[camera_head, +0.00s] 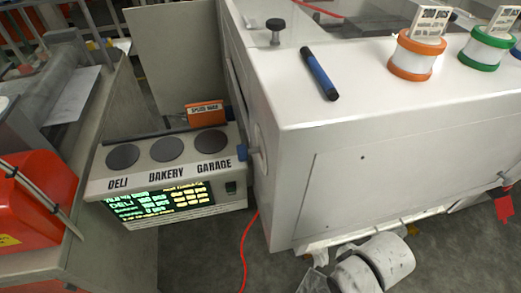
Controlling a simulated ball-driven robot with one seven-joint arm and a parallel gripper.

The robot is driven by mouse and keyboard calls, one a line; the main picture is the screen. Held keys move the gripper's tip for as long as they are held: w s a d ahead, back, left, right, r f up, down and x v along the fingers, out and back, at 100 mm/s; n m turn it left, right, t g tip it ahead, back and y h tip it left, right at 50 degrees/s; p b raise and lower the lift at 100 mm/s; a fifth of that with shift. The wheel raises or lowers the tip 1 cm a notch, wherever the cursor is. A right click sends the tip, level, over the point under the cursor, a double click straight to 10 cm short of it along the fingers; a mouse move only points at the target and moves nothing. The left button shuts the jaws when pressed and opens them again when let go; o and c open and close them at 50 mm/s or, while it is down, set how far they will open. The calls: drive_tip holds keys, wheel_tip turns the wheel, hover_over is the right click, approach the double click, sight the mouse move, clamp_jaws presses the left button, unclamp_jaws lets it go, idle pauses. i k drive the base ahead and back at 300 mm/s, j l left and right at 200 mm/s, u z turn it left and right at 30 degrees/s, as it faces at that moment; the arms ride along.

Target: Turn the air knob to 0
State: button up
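No knob here carries a readable "air" label or a readable 0 mark. A black round knob (275,25) stands upright on a short stem on top of the white machine (350,110), near its back left. A small blue fitting (242,152) with a pale part beside it sits at the machine's left side, by the control box; I cannot tell whether it is a knob. White rounded links of my arm show at the bottom, in front of the machine. My gripper's fingers cannot be made out, and no contact with either knob-like part shows.
A control box (165,205) has three dark discs, labels DELI, BAKERY, GARAGE, and a lit display. A blue-black marker (320,74), an orange spool (416,55) and a green spool (486,49) are on the machine. A red case (30,200) stands left. A red hose (246,250) hangs below.

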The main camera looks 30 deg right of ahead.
sight(243, 152)
drive_tip(key=j, duration=0.25)
drive_tip(key=i+j+u, duration=0.55)
drive_tip(key=i, duration=0.2)
